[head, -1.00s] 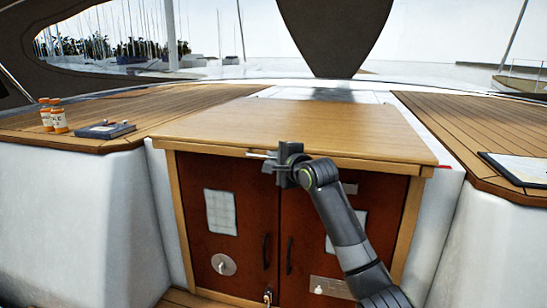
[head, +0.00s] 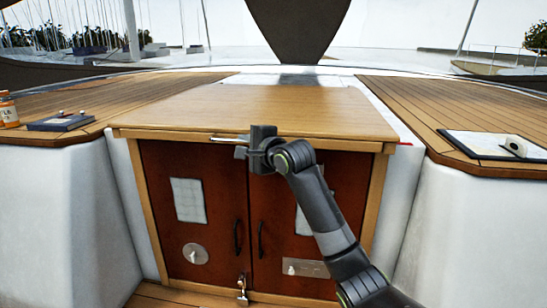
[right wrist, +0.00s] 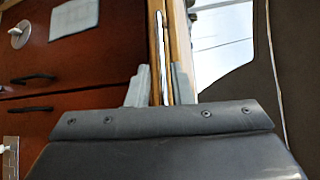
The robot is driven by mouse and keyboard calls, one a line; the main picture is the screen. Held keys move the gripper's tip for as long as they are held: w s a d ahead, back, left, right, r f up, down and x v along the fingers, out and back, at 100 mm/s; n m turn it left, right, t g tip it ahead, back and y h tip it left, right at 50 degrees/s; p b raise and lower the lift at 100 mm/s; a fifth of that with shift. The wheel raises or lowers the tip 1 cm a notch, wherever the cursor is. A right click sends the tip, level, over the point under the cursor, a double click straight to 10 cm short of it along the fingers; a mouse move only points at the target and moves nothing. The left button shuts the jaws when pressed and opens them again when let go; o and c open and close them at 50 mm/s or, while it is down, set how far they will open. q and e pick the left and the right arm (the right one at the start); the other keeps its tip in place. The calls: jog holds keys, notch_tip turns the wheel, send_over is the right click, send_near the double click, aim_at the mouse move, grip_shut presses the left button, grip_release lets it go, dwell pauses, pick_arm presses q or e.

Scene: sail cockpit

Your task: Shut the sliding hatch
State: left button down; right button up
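The sliding hatch (head: 260,108) is a flat wooden panel above red-brown cabin doors. Its front edge lies just above the doors' top. A thin silver bar handle (head: 228,139) runs along that front edge. My right gripper (head: 252,146) is at the right end of this handle and hides part of it. In the right wrist view its two fingers (right wrist: 160,86) stand on either side of the bar (right wrist: 160,45), beside the wooden edge. Whether they press on the bar cannot be made out. My left gripper is not in view.
The doors (head: 205,215) have black handles and a padlock (head: 242,285) at the bottom. A clipboard (head: 485,145) lies on the right deck. White walls flank the doors.

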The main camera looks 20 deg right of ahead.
jog(key=b+v, duration=0.3)
jog(key=v, duration=1)
jog(key=shift+s+b, duration=0.4)
